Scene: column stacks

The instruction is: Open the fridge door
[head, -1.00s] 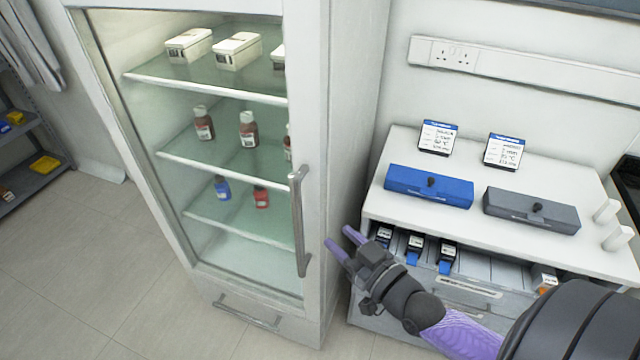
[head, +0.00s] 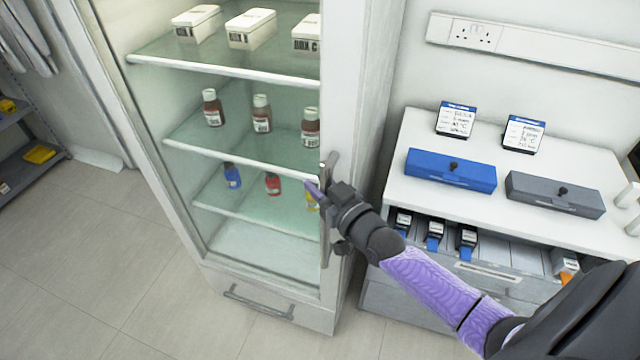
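The fridge (head: 268,284) stands left of centre with its glass door shut. Its vertical metal door handle (head: 326,248) is on the right side of the door. My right gripper (head: 315,188) is at the upper part of this handle, with one purple fingertip showing just left of it. The other finger is hidden by the hand, so I cannot tell whether the fingers are closed on the handle. My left gripper is not in view.
White boxes (head: 251,30) and several bottles (head: 262,114) stand on shelves behind the glass. A white cabinet (head: 425,214) with an open drawer (head: 490,285) is to the right. Bare floor (head: 140,270) lies in front and left of the fridge.

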